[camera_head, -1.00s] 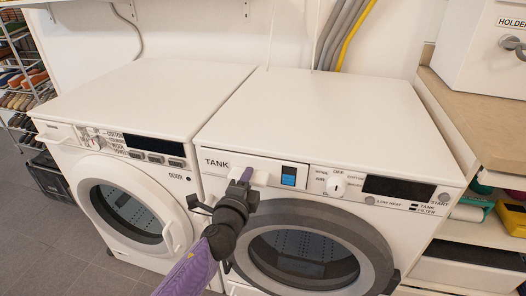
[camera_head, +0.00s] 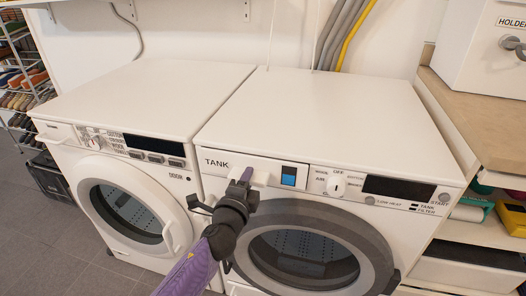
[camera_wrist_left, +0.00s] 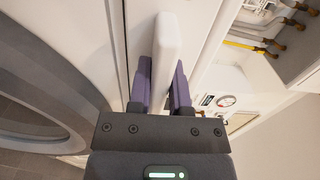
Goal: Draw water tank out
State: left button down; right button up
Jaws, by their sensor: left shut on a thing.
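The water tank drawer (camera_head: 216,162) is marked TANK and sits at the upper left of the right-hand machine's front, flush with the panel as far as I can see. Its white handle (camera_head: 261,177) sticks out from the drawer front. My left gripper (camera_head: 246,176) is at the handle, and its arm comes up from below. In the left wrist view the purple fingers (camera_wrist_left: 162,85) are shut on the white handle (camera_wrist_left: 167,45), one on each side. My right gripper is not in view.
The right-hand machine (camera_head: 330,115) has a round grey-rimmed door below the drawer and a dial (camera_head: 336,185) right of it. Another white machine (camera_head: 140,95) stands at the left. A wooden counter (camera_head: 475,120) and shelves are at the right.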

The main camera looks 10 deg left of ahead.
pick_arm(q)
jog(key=shift+w+r, duration=0.1)
jog(key=shift+r, duration=0.25)
jog(key=shift+s+p, duration=0.3)
jog(key=shift+s, duration=0.35)
jog(key=s+p, duration=0.1)
jog(key=s, duration=1.5)
jog(key=shift+a+f, duration=0.2)
jog(key=shift+a, duration=0.05)
dwell(0.7)
